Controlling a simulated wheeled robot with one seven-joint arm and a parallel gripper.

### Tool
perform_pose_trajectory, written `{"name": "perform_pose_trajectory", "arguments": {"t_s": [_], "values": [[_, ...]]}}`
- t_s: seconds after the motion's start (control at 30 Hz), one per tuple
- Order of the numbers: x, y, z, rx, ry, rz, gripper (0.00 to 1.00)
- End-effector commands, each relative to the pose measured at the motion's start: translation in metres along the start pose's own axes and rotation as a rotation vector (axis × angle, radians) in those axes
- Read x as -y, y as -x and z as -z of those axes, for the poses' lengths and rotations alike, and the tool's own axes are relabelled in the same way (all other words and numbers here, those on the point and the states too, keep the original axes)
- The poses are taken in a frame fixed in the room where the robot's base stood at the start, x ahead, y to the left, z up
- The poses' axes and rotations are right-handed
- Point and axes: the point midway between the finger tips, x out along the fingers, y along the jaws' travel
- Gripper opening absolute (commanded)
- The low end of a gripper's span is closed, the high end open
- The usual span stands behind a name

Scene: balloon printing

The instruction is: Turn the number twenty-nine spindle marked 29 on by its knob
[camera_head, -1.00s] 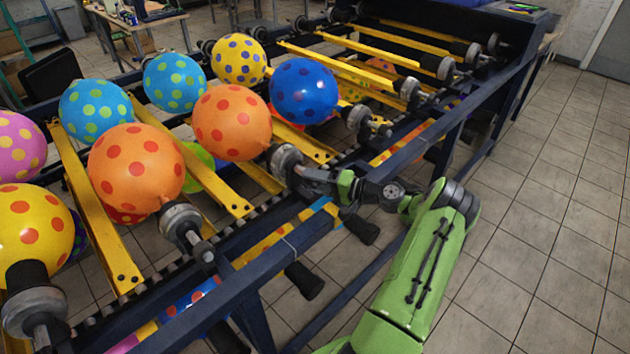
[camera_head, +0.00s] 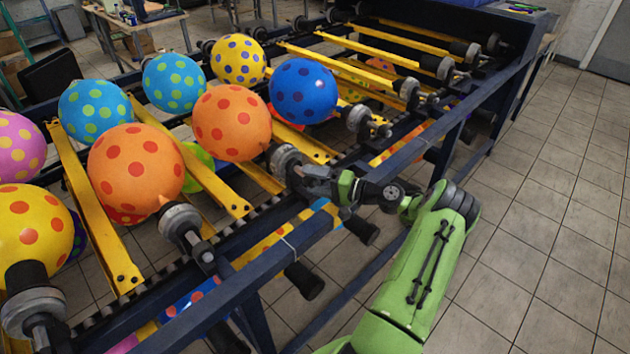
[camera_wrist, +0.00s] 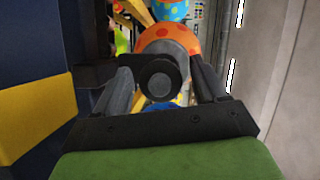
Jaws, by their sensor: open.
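My gripper (camera_head: 306,178) is at the near rail of the balloon machine, at the outer end of a grey spindle (camera_head: 286,160) that carries an orange balloon with red dots (camera_head: 232,122). In the wrist view, the spindle's dark round knob (camera_wrist: 160,80) lies between my two spread fingers, with the orange balloon (camera_wrist: 172,41) behind it. My gripper is open, and I cannot tell whether either finger touches the knob. No number 29 can be read in either view.
A neighbouring spindle (camera_head: 183,228) with another orange balloon (camera_head: 137,165) is to the left. A blue balloon (camera_head: 304,91) and its spindle (camera_head: 360,122) are to the right. The dark blue frame rail (camera_head: 250,290) runs below my gripper. Tiled floor (camera_head: 545,190) is clear at right.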

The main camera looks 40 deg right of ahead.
Motion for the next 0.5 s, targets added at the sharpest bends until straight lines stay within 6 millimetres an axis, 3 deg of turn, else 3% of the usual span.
{"name": "perform_pose_trajectory", "arguments": {"t_s": [0.17,0.5], "values": [[0.0,0.013,0.001,-0.002,0.0,0.0,0.71],[0.0,0.106,0.001,-0.006,0.0,-0.001,0.71]]}}
